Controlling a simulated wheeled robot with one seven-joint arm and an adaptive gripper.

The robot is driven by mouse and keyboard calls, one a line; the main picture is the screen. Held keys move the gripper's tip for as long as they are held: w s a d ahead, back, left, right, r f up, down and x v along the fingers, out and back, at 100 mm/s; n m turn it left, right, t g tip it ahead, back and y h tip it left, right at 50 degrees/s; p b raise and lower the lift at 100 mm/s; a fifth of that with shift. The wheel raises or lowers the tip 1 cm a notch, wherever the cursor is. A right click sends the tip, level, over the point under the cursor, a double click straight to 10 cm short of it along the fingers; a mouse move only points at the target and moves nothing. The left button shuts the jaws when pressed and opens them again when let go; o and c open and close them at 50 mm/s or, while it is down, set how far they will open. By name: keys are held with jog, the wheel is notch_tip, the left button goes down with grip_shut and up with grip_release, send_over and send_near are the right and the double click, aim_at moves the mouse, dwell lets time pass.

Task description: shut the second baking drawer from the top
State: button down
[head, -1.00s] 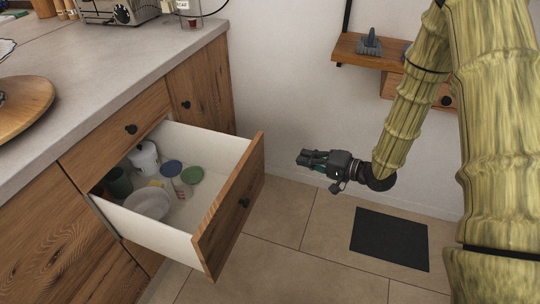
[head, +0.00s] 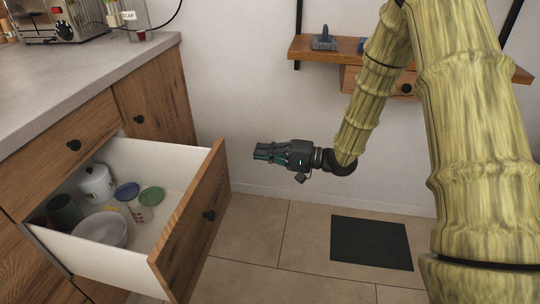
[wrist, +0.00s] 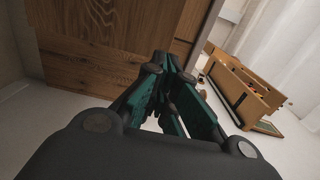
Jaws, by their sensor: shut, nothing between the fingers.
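The second drawer from the top stands pulled well out of the wooden cabinet; its front panel (head: 190,238) with a round dark knob (head: 209,215) faces right in the head view. Inside are a white lidded pot (head: 95,183), a pale bowl (head: 100,230), a dark green cup (head: 64,210), and blue (head: 127,191) and green (head: 151,196) round items. My gripper (head: 256,152) is shut and empty, pointing left, just right of the drawer front in the picture and apart from it. In the wrist view its teal-sided fingers (wrist: 165,65) meet before a brown wooden panel (wrist: 115,40).
The top drawer (head: 70,148) above is shut. The grey countertop (head: 60,85) holds a toaster oven (head: 55,22). A wall shelf (head: 330,48) is behind my arm. A dark mat (head: 370,243) lies on the tiled floor, otherwise clear right of the drawer.

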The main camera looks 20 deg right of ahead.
aim_at(223, 146)
jog(key=b+x, duration=0.2)
jog(key=x, duration=0.6)
jog(key=shift+f, duration=0.1)
jog(key=shift+x, duration=0.75)
